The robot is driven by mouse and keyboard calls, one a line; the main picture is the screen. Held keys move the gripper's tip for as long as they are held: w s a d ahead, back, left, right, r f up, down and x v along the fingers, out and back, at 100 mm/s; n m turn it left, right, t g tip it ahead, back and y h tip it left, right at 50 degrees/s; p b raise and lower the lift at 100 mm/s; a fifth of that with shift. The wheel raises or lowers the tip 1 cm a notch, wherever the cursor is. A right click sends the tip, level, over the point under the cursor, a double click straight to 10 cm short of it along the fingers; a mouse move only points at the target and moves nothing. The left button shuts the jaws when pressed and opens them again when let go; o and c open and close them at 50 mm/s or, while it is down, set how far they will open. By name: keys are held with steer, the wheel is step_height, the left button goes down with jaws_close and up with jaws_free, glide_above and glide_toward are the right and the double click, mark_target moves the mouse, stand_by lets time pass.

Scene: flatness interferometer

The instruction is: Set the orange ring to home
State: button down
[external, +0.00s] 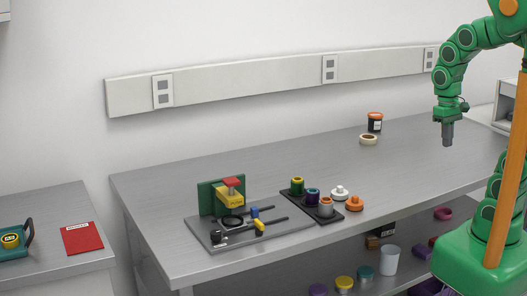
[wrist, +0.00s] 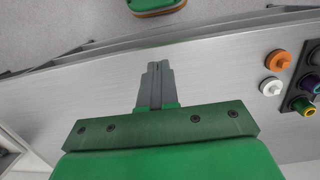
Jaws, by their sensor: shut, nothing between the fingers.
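An orange knob-like ring piece (external: 355,203) stands on the bench at the right end of a black rack. It also shows in the wrist view (wrist: 278,60), at the right. A white piece of like shape (external: 340,193) stands beside it. The rack (external: 337,218) holds a yellow-green, a purple-blue and an orange-topped grey piece (external: 326,206). The interferometer has a grey base plate (external: 288,230), a green upright (external: 207,199), and a yellow block with a red top. Which spot is home, I cannot tell. My gripper (external: 447,141) is shut and empty, high above the bench's right part; its fingers (wrist: 158,68) touch nothing.
A tape roll (external: 368,139) and a dark orange-lidded pot (external: 375,122) stand at the back of the bench. A shelf below holds a white cup (external: 389,260) and several coloured pieces. A red booklet (external: 82,238) lies on the left side table. The bench's middle is clear.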

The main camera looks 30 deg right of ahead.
steer(key=w+a+r, duration=0.1)
steer(key=w+a, duration=0.5)
steer(key=t, duration=0.1)
glide_above(326, 201)
steer(key=d, duration=0.2)
steer(key=shift+w+r, duration=0.2)
steer(key=shift+w, duration=0.25)
steer(key=shift+d, duration=0.1)
step_height(326, 201, down, 14)
